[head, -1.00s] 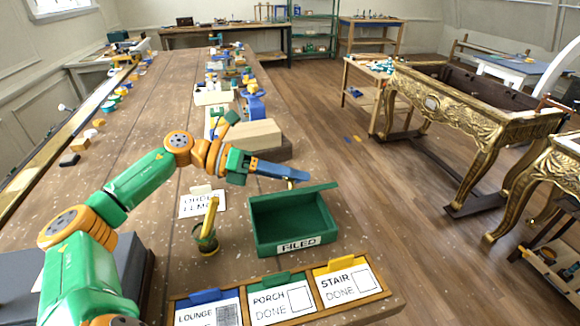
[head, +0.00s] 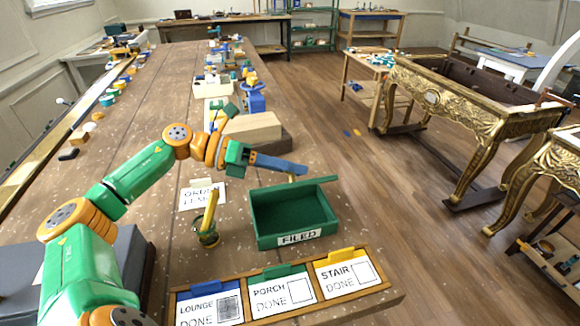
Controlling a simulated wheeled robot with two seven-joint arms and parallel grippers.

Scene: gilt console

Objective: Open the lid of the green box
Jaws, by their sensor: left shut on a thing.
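The green box (head: 290,239), with a white "FILED" label on its front, sits on the wooden bench right of centre. Its lid (head: 322,182) is raised at the back edge and shows nearly edge-on, so the empty-looking inside of the box is visible. My left gripper (head: 291,172), with blue fingers, is at the raised lid behind the box. It is shut on a small tan piece at the lid; the exact contact is partly hidden. My right gripper is not in view.
A green cup (head: 207,239) with a yellow stick stands left of the box. A card tray (head: 330,294) lies in front. A white card (head: 201,196) and a wooden block (head: 252,127) are behind. The bench edge and open floor (head: 400,215) are to the right.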

